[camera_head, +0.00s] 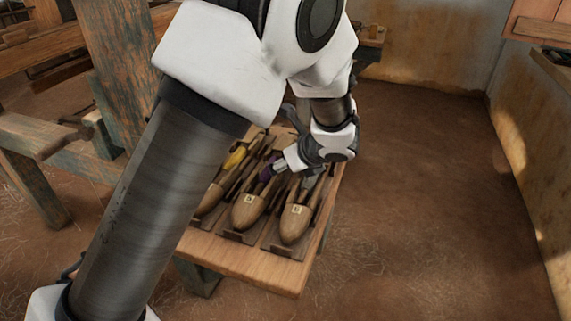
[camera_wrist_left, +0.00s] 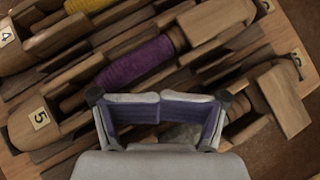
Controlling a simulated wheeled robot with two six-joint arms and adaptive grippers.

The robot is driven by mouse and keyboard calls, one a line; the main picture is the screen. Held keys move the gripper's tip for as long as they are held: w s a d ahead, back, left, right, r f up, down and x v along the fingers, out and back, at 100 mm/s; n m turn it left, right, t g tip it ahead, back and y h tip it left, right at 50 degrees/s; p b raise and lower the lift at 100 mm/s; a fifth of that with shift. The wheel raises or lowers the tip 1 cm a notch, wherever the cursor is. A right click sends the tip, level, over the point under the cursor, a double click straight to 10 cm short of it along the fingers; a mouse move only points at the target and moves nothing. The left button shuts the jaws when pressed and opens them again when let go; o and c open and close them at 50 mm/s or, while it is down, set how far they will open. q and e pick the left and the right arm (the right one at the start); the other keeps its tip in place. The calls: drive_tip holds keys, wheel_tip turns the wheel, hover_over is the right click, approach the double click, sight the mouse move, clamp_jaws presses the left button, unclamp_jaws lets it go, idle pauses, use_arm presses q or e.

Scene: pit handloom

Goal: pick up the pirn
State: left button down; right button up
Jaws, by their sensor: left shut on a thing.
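My left gripper (camera_head: 295,167) is low over the right-hand shuttles on the rack. In the left wrist view its fingers (camera_wrist_left: 160,108) are drawn together around a grey pirn (camera_wrist_left: 181,135), of which only a little shows between them; the fingers hide the grip itself. A purple pirn (camera_wrist_left: 138,60) lies in the wooden shuttle marked 5 (camera_wrist_left: 35,125), just beyond the fingertips. It also shows in the head view (camera_head: 266,173). The rightmost shuttle (camera_head: 295,222) lies under the gripper. My right gripper is not in view.
A yellow pirn (camera_head: 235,157) lies in the shuttle to the left. The shuttles rest on a wooden bench (camera_head: 245,262). Loom timbers (camera_head: 120,60) stand at the left. The earthen floor (camera_head: 430,200) to the right is clear up to the wall.

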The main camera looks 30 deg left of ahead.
use_arm(q)
drive_tip(key=shift+w+a+f, duration=0.1)
drive_tip(key=shift+w+a, duration=0.15)
drive_tip(key=shift+a, duration=0.45)
drive_tip(key=shift+w+a, duration=0.2)
drive_tip(key=shift+a, duration=0.5)
drive_tip(key=shift+d, duration=0.1)
